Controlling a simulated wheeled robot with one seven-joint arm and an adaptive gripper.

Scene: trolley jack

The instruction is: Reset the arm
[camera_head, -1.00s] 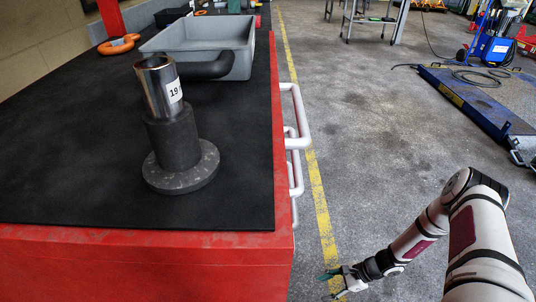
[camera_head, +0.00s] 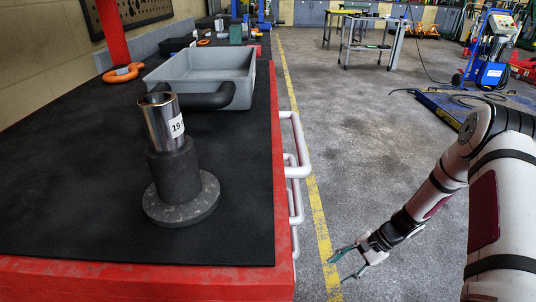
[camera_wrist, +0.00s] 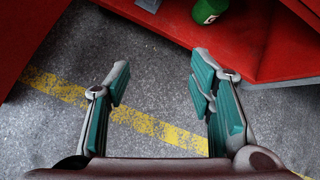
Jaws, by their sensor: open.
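My gripper (camera_head: 347,264) hangs at the end of my arm, to the right of the red workbench (camera_head: 150,280) in the head view. It is over the floor near the yellow line and below the height of the bench top. In the wrist view my gripper (camera_wrist: 160,105) shows its two green-padded fingers spread wide apart. Only grey floor and the yellow line (camera_wrist: 150,125) show between them, so it is empty.
On the black bench mat stand a round-based dark post with a metal sleeve (camera_head: 163,122) labelled 19 and a grey bin (camera_head: 205,70). White handles (camera_head: 296,165) stick out from the bench side. Open floor (camera_head: 370,130) lies to the right. A green object (camera_wrist: 208,10) shows in the wrist view.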

